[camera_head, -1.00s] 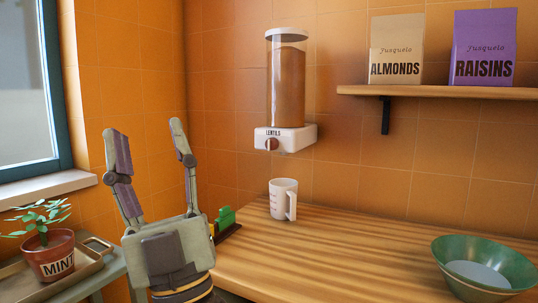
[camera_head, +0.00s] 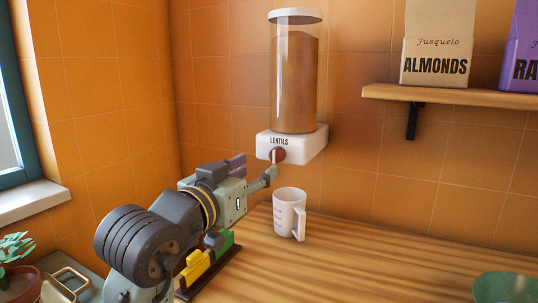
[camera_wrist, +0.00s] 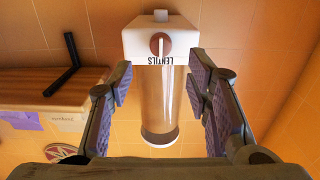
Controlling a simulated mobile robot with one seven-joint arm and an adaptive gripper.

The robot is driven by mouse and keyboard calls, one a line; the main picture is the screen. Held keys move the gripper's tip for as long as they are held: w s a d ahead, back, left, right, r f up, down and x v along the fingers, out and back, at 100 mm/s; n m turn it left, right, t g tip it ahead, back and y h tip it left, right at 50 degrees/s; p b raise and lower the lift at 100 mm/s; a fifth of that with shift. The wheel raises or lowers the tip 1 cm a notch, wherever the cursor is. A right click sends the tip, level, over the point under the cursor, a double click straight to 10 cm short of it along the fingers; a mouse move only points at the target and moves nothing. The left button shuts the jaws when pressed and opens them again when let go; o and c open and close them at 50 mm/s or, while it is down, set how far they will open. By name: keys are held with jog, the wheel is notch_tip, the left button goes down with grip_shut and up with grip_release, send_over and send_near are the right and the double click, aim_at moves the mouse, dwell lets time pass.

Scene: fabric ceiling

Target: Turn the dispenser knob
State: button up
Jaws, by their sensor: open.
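The lentils dispenser (camera_head: 295,85) is a clear cylinder with brown contents on a white wall-mounted base (camera_head: 305,145). Its round red-brown knob (camera_head: 277,155) with a pale bar is on the base's front; it also shows in the wrist view (camera_wrist: 160,43), where the dispenser appears upside down. My gripper (camera_head: 258,170) is just below and left of the knob in the head view. In the wrist view its fingers (camera_wrist: 160,75) are spread apart and empty, with the knob centred beyond the tips. Contact with the knob is not visible.
A green and yellow item in a dark holder (camera_head: 210,265) is on the counter below my arm. A wooden shelf (camera_head: 450,95) with an almonds bag (camera_head: 437,45) is to the right. A green bowl (camera_head: 505,287) is at lower right. The middle counter is clear.

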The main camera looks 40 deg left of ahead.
aim_at(273, 157)
jog(key=p+x, duration=0.1)
jog(key=x, duration=0.6)
jog(key=shift+w+a, duration=0.1)
jog(key=shift+c, duration=0.4)
grip_shut()
